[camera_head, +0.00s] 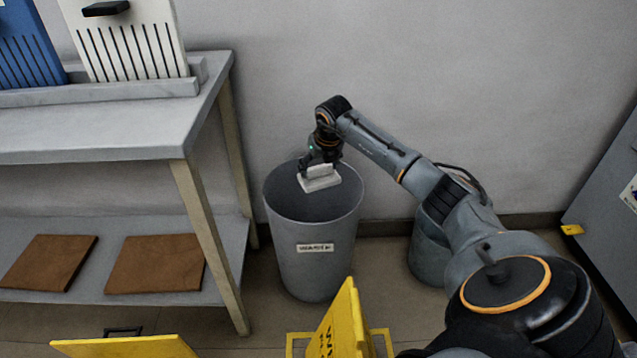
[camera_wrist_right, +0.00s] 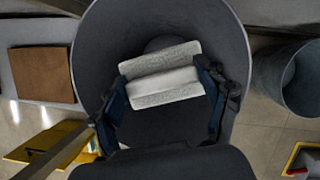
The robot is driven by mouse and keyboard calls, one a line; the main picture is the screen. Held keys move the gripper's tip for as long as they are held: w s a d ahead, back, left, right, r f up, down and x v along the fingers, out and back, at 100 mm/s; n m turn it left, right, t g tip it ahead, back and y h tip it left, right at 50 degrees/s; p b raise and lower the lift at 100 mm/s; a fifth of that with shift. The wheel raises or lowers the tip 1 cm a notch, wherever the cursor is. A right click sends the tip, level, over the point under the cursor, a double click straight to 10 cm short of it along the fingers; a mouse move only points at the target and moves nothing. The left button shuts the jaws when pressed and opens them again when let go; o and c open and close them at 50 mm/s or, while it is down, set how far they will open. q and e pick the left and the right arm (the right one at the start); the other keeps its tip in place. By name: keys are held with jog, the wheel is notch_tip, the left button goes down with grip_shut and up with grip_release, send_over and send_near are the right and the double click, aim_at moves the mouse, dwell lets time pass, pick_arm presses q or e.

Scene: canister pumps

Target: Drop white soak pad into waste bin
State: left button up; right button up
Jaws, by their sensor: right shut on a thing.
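The white soak pad (camera_head: 320,182) is a pale block with a raised ridge across its middle. My right gripper (camera_head: 322,165) is shut on it and holds it over the mouth of the waste bin. The pad also shows between the two fingers in the right wrist view (camera_wrist_right: 163,75), with the bin's inside below it. The grey waste bin (camera_head: 312,255) is a tapered round bucket with a white label, standing on the floor beside the bench. Its bottom is partly hidden by the pad in the right wrist view. My left gripper is not in view.
A grey bench (camera_head: 95,135) stands left of the bin, with brown squares (camera_head: 155,263) on its lower shelf. A second grey bin (camera_head: 428,245) stands to the right, partly behind my arm. A yellow floor sign (camera_head: 342,322) stands in front. The wall is close behind.

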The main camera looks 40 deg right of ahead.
jog(key=shift+f+b, duration=0.65)
jog(key=shift+f, duration=0.3)
jog(key=o, duration=1.2)
jog(key=shift+c, duration=0.2)
jog(key=shift+r, duration=0.1)
jog(key=v, duration=1.1)
jog(key=shift+s+r, duration=0.2)
jog(key=shift+r, duration=0.15)
